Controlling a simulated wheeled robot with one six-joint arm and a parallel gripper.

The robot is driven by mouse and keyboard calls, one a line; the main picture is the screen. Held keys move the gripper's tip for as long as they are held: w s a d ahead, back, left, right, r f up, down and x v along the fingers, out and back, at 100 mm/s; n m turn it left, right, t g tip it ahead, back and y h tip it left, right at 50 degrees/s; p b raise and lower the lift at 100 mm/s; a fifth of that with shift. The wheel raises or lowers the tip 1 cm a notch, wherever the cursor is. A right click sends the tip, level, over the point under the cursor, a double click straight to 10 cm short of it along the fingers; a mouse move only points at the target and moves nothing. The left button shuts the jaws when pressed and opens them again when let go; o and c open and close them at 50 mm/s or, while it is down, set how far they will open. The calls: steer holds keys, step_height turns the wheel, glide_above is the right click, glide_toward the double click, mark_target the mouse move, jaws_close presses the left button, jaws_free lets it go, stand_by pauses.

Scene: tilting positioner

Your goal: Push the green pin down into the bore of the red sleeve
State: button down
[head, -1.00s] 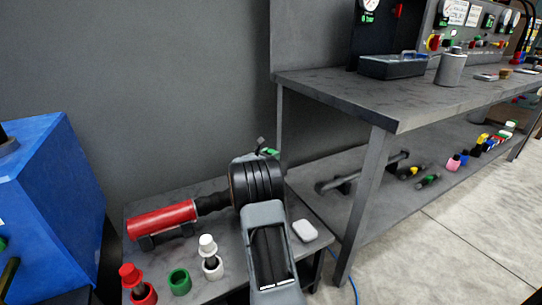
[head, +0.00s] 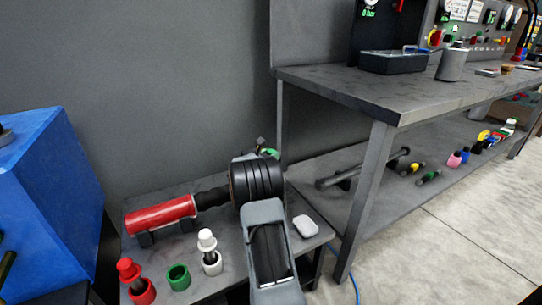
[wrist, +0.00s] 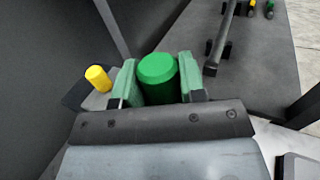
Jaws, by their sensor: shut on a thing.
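My gripper (wrist: 158,90) is shut on the green pin (wrist: 158,70) in the wrist view; the pin's green head stands between the two green fingers. What lies under the pin is hidden. In the head view my arm hides most of the gripper, and only a small green part (head: 270,152) shows beyond it. A long red cylinder (head: 160,214) lies on a dark cradle.
A yellow piece (wrist: 97,78) is close left of my gripper. The workbench (head: 340,82) stands to the right.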

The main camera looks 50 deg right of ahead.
steer(key=shift+f+b, duration=0.4)
steer(key=shift+f, duration=0.2)
steer(key=c, duration=0.6)
jaws_free()
steer(key=shift+f, duration=0.2)
steer(key=shift+s+a+r+p, duration=0.1)
steer(key=shift+s+a+p, duration=0.45)
steer(key=shift+a, duration=1.75)
steer(key=shift+s+a+r+p, duration=0.1)
steer(key=shift+a+p, duration=0.9)
steer(key=shift+a, duration=1.25)
steer(key=shift+s+a+r+p, duration=0.1)
steer(key=shift+s+a+p, duration=0.45)
steer(key=shift+a, duration=1.75)
steer(key=shift+w, duration=0.15)
